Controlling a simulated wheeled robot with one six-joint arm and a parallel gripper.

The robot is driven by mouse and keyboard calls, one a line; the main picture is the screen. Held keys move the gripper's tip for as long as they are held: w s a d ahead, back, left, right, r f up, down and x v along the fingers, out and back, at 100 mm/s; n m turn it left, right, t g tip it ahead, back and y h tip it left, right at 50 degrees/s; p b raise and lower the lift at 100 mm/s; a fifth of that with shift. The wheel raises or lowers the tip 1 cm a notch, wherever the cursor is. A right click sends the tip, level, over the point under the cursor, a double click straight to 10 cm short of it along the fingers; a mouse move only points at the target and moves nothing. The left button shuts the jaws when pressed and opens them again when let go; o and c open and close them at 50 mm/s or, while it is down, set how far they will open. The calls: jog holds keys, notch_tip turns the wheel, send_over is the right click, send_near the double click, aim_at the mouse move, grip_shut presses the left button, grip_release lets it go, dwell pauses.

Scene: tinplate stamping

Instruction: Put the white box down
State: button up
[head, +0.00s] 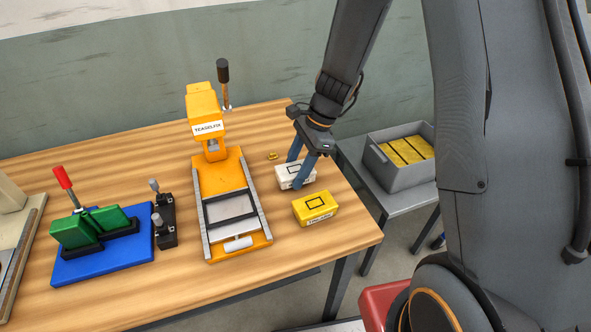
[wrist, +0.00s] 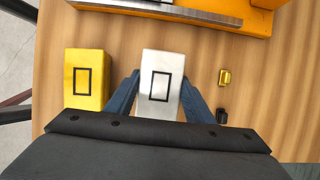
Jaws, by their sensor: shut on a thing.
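The white box (head: 296,176) has a black rectangle outline on its top. It is at the right part of the wooden table, between the orange press and the table's right edge. My gripper (head: 299,172) reaches down from above with its blue fingers on either side of the box. In the wrist view the white box (wrist: 160,84) sits between the two fingers (wrist: 160,98), which are shut on it. Whether its underside touches the table I cannot tell.
A yellow box (head: 316,208) stands just in front of the white box, also in the wrist view (wrist: 87,80). The orange press (head: 230,175) is to the left. A small brass piece (head: 272,156) lies behind. A grey crate (head: 408,175) of yellow boxes stands on a lower side table.

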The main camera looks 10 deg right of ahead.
jog(key=shift+f, duration=0.3)
jog(key=shift+f, duration=0.35)
jog(key=o, duration=1.1)
jog(key=shift+r, duration=0.1)
